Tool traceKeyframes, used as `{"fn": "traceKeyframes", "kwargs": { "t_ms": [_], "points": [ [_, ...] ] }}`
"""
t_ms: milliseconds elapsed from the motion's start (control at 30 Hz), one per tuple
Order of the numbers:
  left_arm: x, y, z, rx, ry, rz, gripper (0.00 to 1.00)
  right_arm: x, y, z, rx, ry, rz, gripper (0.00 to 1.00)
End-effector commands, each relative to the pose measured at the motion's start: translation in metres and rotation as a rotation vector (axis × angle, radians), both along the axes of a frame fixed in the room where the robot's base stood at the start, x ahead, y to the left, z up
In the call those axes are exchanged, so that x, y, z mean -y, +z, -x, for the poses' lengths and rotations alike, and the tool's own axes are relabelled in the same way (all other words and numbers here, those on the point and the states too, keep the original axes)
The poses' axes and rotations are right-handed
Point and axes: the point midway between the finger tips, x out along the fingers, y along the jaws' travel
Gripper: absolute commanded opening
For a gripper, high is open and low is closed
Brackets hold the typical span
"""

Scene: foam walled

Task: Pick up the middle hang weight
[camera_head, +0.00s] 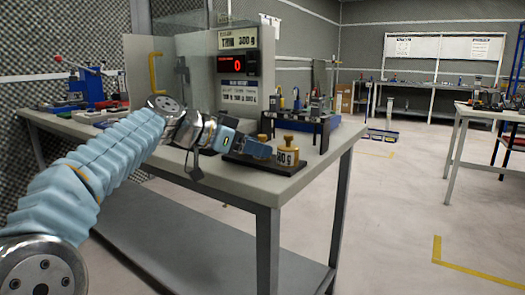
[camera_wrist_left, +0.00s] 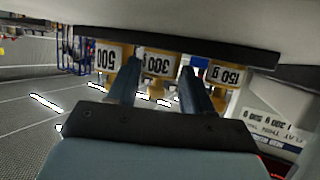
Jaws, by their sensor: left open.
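Several brass weights stand in a row on a dark base (camera_wrist_left: 180,38), which appears inverted in the left wrist view. The middle weight (camera_wrist_left: 157,64) is labelled 300 g. A 500 weight (camera_wrist_left: 108,58) is left of it and a 150 g weight (camera_wrist_left: 228,76) right of it in that view. My left gripper (camera_wrist_left: 160,72) is open, its fingers apart on either side of the middle weight; contact cannot be told. In the head view my left gripper (camera_head: 256,149) reaches over the dark base (camera_head: 270,166), beside a brass weight (camera_head: 288,157), and partly hides the row. My right gripper is out of view.
The weights' base is near the front edge of a grey table (camera_head: 290,185). A sign panel with a red display (camera_head: 238,64) stands behind my arm. Open floor lies to the right.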

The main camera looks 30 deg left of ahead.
Motion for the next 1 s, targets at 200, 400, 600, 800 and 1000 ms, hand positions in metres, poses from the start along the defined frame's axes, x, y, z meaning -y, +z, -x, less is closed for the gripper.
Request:
{"fn": "traceKeyframes", "kwargs": {
  "t_ms": [200,400,600,800,1000],
  "points": [
    [0.003,-0.003,-0.005,0.000,0.000,0.000,0.50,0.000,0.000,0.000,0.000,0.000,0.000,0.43],
    [0.003,-0.002,-0.005,0.000,0.000,0.000,0.32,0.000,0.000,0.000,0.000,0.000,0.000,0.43],
    [0.003,-0.002,-0.005,0.001,0.000,0.001,0.01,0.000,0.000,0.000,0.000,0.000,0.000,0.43],
    [0.003,-0.001,-0.005,0.002,0.001,0.000,0.01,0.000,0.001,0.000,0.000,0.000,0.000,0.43],
    [0.003,0.011,-0.005,0.004,-0.001,-0.001,0.01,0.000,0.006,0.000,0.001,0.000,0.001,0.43]
  ]
}}
